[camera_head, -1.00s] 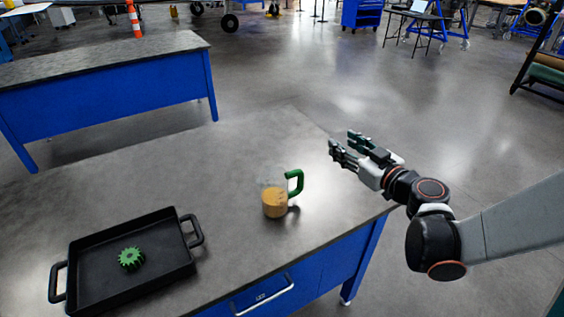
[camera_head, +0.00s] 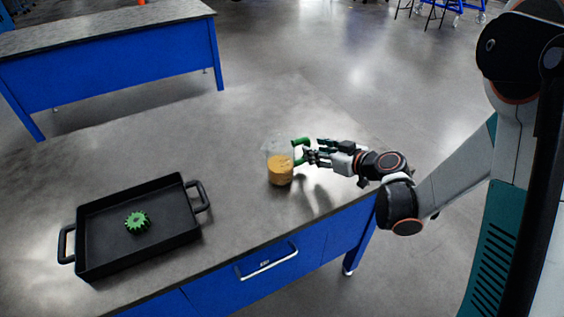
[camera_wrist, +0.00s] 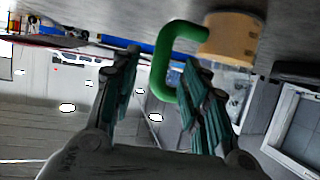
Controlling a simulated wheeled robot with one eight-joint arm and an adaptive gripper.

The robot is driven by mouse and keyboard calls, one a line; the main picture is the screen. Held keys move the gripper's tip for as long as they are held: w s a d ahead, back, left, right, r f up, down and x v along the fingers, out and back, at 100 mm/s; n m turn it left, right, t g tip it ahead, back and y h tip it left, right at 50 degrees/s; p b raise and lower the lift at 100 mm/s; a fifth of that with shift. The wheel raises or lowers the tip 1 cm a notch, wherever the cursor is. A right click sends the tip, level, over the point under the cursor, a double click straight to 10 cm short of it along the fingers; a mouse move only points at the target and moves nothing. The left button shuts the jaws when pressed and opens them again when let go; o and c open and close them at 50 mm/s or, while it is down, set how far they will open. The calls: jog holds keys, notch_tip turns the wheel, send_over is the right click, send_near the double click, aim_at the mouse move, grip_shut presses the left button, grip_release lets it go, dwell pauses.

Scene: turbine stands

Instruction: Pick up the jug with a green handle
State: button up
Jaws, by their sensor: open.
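The jug (camera_head: 280,170) is clear with orange-tan contents and stands upright on the grey worktop. Its green handle (camera_head: 301,143) faces right, towards my gripper. My gripper (camera_head: 309,152) is open at the handle, coming from the right. In the wrist view, the green handle (camera_wrist: 163,62) reaches in between the two open fingers of my gripper (camera_wrist: 160,75), nearer the right finger. The jug's tan contents (camera_wrist: 232,38) show beyond, at the upper right. I cannot tell whether a finger touches the handle.
A black tray (camera_head: 98,262) with two side handles stands on the worktop (camera_head: 235,215) at the left, with a green gear (camera_head: 137,221) in it. The worktop between tray and jug is clear. Another blue bench (camera_head: 115,75) stands behind, across a strip of floor.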

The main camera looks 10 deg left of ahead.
jog(key=b+x, duration=0.2)
jog(key=x, duration=0.2)
jog(key=shift+w+a+f, duration=0.1)
jog(key=shift+a+f, duration=0.1)
jog(key=shift+f, duration=0.1)
jog(key=shift+w+a+f, duration=0.1)
jog(key=shift+w+a, duration=0.15)
jog(key=shift+w, duration=0.05)
grip_shut()
